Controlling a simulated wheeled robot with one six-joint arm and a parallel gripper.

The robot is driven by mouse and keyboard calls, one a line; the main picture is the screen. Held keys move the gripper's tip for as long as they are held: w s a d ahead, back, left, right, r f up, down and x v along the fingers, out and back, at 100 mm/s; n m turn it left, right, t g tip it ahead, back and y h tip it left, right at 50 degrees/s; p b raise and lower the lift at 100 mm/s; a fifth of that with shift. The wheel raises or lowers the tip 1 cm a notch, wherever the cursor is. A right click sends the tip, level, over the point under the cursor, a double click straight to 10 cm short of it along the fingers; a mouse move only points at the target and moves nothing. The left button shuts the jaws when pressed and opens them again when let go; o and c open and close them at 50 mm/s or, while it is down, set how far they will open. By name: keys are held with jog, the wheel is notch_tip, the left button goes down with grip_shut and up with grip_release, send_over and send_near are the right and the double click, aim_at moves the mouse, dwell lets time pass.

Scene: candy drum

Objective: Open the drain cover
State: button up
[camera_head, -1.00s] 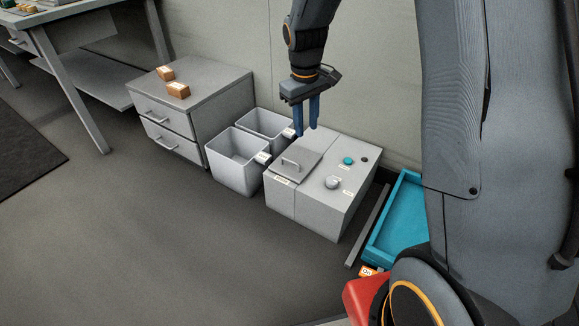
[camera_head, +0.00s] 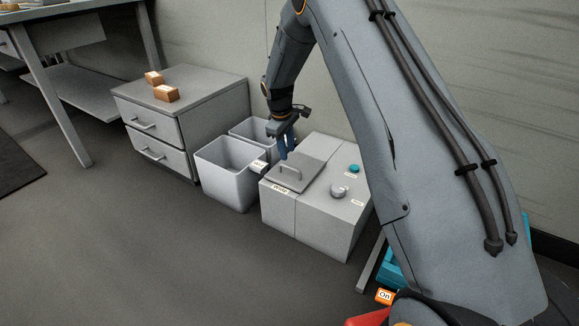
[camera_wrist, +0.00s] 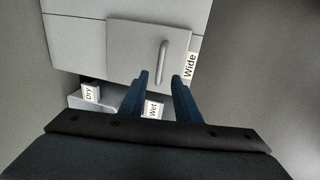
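A grey square cover (camera_head: 308,170) with a raised bar handle (camera_head: 290,169) lies flat on top of a pale grey box (camera_head: 322,217); it looks shut. In the wrist view the cover (camera_wrist: 130,36) and its handle (camera_wrist: 162,62) are ahead of my fingers, and a label reading "Wide" (camera_wrist: 190,65) is beside it. My gripper (camera_head: 286,152) is just behind and above the cover at its back left side. In the wrist view my gripper (camera_wrist: 161,76) has two blue fingers apart with nothing between them. The handle's near end is close to the fingertips; contact cannot be told.
A grey dial (camera_head: 339,191) and a teal button (camera_head: 354,168) are on the box top. Two open grey bins (camera_head: 226,184) stand left of it, with "Dry" (camera_wrist: 90,93) and "Wet" (camera_wrist: 153,109) labels. A drawer cabinet (camera_head: 205,91) stands farther left. A blue tray (camera_head: 389,271) is right.

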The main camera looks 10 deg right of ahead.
aim_at(289, 168)
jog(key=f+b, duration=0.1)
jog(key=f, duration=0.3)
jog(key=w+d+f+b, duration=0.1)
jog(key=f, duration=0.2)
jog(key=shift+f+b, duration=0.1)
jog(key=shift+b, duration=0.25)
jog(key=shift+c, duration=0.2)
grip_shut()
